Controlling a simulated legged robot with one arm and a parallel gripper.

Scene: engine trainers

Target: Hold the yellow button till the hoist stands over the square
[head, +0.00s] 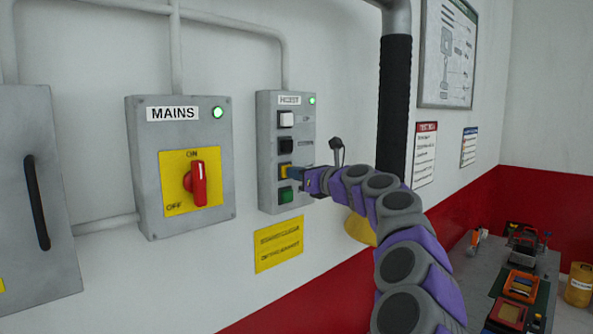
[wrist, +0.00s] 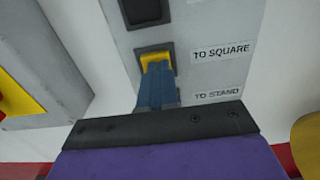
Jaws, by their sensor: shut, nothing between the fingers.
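The hoist control box (head: 265,150) is on the wall with a column of white, black, yellow and green buttons. The yellow button (head: 284,170) is third from the top. In the wrist view the yellow button (wrist: 155,60) sits beside the label "TO SQUARE" (wrist: 221,51). My gripper (head: 292,175) is shut and empty, its blue fingertips at the yellow button's face and covering its lower part. They appear to touch it; how far it is pressed, I cannot tell. The green button (head: 286,195) shows just below in the head view. The hoist and the square are not in view.
The MAINS box (head: 183,165) to the left has a red switch (head: 200,184) turned to ON and a lit green lamp. The hoist box's lamp (head: 312,100) is also lit green. A dark vertical pipe (head: 394,105) stands right of the box. A bench (head: 470,268) with tools is at lower right.

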